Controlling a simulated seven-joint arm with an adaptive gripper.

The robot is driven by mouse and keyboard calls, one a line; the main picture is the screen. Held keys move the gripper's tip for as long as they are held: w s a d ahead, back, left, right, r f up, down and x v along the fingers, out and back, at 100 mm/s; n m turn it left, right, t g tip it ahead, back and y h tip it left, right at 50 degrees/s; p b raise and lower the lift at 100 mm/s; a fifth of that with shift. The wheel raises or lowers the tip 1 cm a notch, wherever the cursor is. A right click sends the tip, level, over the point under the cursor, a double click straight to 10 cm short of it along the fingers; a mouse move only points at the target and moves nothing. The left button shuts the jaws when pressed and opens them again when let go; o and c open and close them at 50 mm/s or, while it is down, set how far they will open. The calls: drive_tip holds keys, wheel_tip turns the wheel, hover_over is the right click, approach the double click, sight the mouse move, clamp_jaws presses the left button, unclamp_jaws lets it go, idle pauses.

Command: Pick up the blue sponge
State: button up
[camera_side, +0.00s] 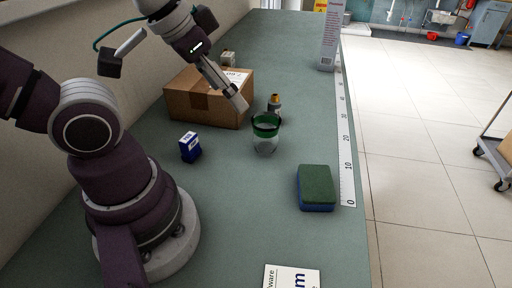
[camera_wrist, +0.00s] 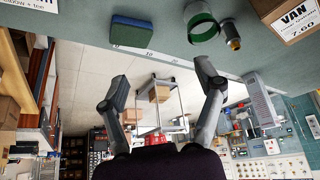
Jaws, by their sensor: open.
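The blue sponge (camera_side: 316,188) lies flat on the bench near its right edge in the side view. Its top is dark green and its lower sides are blue. In the wrist view the sponge (camera_wrist: 132,31) shows at the upper left, beyond the fingertips and apart from them. My gripper (camera_side: 241,104) is up and to the left of the sponge, above the bench by the cardboard box. In the wrist view my gripper (camera_wrist: 162,75) has its two fingers wide apart with nothing between them.
A green-rimmed clear cup (camera_side: 265,138) stands between my gripper and the sponge. Near it are a brass-topped fitting (camera_side: 274,103), a small blue box (camera_side: 190,147), and a cardboard box (camera_side: 196,101). A white card (camera_side: 292,277) lies in front. A ruler strip (camera_side: 347,150) runs along the right edge.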

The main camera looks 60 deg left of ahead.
drive_tip(key=o, duration=0.5)
drive_tip(key=shift+c, duration=0.2)
drive_tip(key=n+g, duration=0.6)
drive_tip(key=n, duration=0.5)
hover_over(316, 179)
wheel_tip(316, 179, down, 10)
wheel_tip(316, 179, down, 10)
drive_tip(key=shift+f, duration=0.15)
